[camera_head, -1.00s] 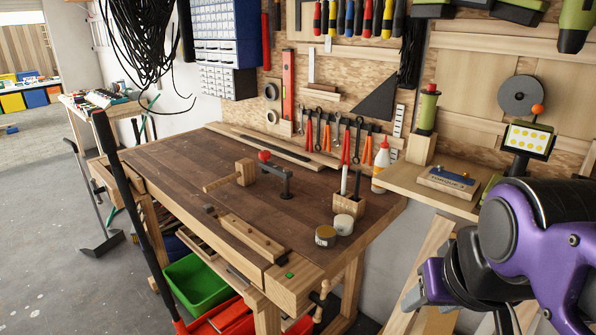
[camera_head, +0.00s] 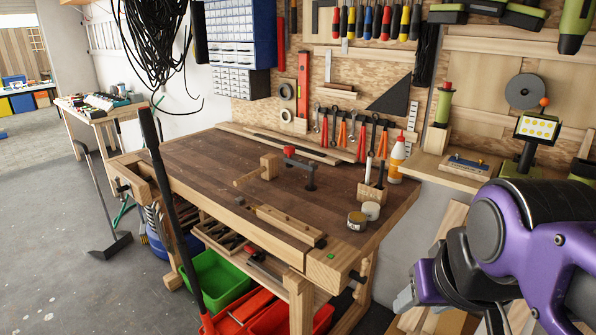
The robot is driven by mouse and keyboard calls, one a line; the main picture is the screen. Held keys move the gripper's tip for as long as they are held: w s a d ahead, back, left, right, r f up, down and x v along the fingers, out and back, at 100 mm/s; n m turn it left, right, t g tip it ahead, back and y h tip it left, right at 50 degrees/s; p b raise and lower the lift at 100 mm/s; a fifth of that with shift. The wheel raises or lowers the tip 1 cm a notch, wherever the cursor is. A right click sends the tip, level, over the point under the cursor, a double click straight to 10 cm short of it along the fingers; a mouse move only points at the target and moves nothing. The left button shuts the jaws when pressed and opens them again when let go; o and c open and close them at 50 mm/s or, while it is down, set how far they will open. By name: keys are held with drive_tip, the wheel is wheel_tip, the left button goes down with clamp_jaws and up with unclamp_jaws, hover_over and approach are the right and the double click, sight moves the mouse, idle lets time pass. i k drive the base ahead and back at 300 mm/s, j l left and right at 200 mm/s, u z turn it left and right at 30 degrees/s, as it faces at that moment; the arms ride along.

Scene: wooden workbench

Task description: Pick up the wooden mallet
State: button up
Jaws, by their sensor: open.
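The wooden mallet (camera_head: 270,166) lies on the dark top of the workbench (camera_head: 205,160), left of its middle. Its block head is at the right and its light handle (camera_head: 247,178) points to the left and toward the front. A black clamp with a red knob (camera_head: 309,180) stands close behind and right of the head. My gripper (camera_head: 405,299) is at the lower right, beside the bench's right end and well away from the mallet. It is empty and its fingers show only in part, partly hidden by my purple arm.
Two small tins (camera_head: 357,221), a wooden pencil block (camera_head: 371,196) and a glue bottle (camera_head: 397,160) stand at the bench's right end. A vise jaw (camera_head: 290,225) lies along the front edge. A long dark pole (camera_head: 165,195) rises before the bench's left side. A shelf (camera_head: 450,174) juts out at right.

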sight(269, 169)
drive_tip(key=j, duration=0.4)
drive_tip(key=k+j+z, duration=0.1)
drive_tip(key=j, duration=0.3)
drive_tip(key=j+z, duration=0.1)
drive_tip(key=j, duration=0.75)
drive_tip(key=i+j, duration=0.1)
drive_tip(key=j, duration=0.3)
drive_tip(key=i+j+z, duration=0.1)
drive_tip(key=j, duration=0.3)
drive_tip(key=i+j, duration=0.25)
drive_tip(key=j, duration=0.15)
drive_tip(key=i+j+z, duration=0.1)
drive_tip(key=i+j, duration=0.15)
drive_tip(key=j, duration=0.15)
